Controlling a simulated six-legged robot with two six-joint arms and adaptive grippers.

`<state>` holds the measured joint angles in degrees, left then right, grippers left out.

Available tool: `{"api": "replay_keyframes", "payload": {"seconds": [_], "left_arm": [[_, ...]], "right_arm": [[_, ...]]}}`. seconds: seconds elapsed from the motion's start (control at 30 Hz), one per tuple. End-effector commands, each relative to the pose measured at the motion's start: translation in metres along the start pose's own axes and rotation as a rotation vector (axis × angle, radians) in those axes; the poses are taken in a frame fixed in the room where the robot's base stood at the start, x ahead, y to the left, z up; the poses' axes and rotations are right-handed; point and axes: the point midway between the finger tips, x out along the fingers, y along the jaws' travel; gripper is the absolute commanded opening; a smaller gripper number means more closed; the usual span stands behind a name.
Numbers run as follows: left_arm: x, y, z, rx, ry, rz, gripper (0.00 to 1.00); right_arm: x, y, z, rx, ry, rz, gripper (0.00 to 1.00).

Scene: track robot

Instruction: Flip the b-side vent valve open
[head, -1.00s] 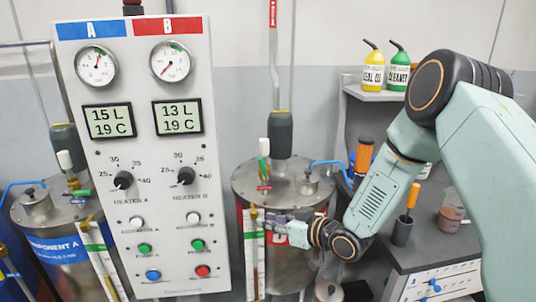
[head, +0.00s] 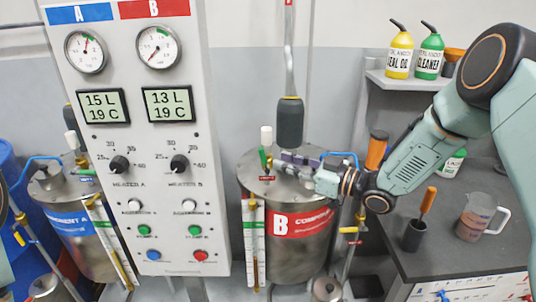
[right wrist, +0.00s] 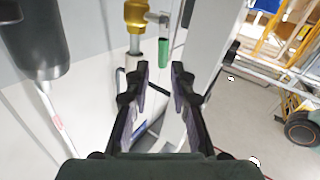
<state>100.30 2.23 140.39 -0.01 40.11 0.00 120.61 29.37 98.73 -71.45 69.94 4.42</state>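The B tank (head: 300,245), with a red B label, stands right of the control panel. On its lid is a vent valve with a white top (head: 266,135) and a green handle (head: 263,158). In the right wrist view the valve's brass body (right wrist: 138,14) is at the top, with its green handle (right wrist: 163,53) hanging down beside it. My right gripper (head: 284,157) is just above the lid, pointing left at the valve. Its fingers (right wrist: 160,72) are apart and empty, with the green handle beyond the tips, apparently untouched. My left gripper is not in view.
The control panel (head: 135,215) stands close left of the B tank. A dark cylinder on a pipe (head: 290,122) hangs above the lid. A blue hose (head: 340,156) is behind my gripper. A bench (head: 455,255) with a cup and jug is at right.

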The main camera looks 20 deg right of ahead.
Motion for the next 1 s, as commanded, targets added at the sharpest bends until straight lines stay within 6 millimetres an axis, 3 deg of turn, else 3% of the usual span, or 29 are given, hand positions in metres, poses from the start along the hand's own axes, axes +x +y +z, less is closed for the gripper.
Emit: {"api": "replay_keyframes", "payload": {"seconds": [0.43, 0.83, 1.0], "left_arm": [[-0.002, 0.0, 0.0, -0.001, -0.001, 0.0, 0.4], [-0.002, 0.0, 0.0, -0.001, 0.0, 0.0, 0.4], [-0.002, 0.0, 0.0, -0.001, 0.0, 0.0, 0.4]], "right_arm": [[0.062, 0.0, 0.001, 0.0, -0.001, -0.002, 0.23], [0.069, 0.003, 0.0, 0.001, 0.001, 0.002, 0.23], [0.068, 0.003, 0.001, 0.002, 0.0, 0.002, 0.1]]}}
